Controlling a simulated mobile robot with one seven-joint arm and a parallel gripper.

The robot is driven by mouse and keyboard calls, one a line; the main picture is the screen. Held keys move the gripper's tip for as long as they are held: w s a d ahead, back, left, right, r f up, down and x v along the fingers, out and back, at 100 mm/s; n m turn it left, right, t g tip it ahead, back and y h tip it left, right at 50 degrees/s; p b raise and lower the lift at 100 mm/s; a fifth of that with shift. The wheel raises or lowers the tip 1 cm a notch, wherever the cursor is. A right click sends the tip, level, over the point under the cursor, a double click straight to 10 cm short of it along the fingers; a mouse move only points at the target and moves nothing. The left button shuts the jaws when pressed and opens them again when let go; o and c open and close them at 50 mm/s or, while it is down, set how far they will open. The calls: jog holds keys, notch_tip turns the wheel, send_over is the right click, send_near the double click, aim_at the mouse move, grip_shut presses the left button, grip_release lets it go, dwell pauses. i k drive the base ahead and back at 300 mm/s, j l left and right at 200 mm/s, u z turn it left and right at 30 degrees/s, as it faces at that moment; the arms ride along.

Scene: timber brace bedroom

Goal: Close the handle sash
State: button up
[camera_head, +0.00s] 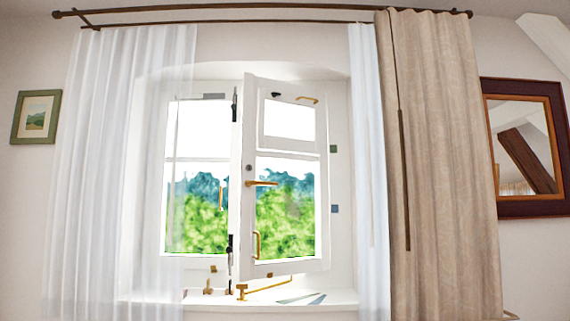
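The handle sash (284,215) is a white window leaf with panes, standing ajar and swung into the room at the middle of the window. A brass lever handle (262,184) sits on its left stile and points right. A brass pull (256,245) is near its lower left corner, and another brass fitting (308,99) is near its top. Its right edge lies near the window's right side. The other sash (196,180) is to the left, partly behind a sheer curtain. My gripper is not in view.
A brass stay arm (262,288) runs along the sill (305,299) under the sash. White sheers (115,180) hang left and right (369,170). A beige curtain (440,180) hangs at right, beside a framed mirror (527,150). A small picture (36,117) hangs at left.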

aim_at(249, 269)
jog(key=u, duration=0.3)
jog(key=i+l+u, duration=0.15)
jog(key=u, duration=0.35)
jog(key=i+l+u, duration=0.3)
jog(key=u, duration=0.15)
jog(key=i+l+u, duration=0.25)
jog(key=l, duration=0.35)
jog(key=i+l+u, duration=0.1)
jog(key=i+l, duration=0.3)
jog(key=l, duration=0.15)
jog(key=i+l, duration=0.1)
jog(key=l, duration=0.2)
jog(key=i+l, duration=0.15)
jog(key=l, duration=0.2)
jog(key=i+l, duration=0.15)
jog(key=l, duration=0.15)
jog(key=u, duration=0.05)
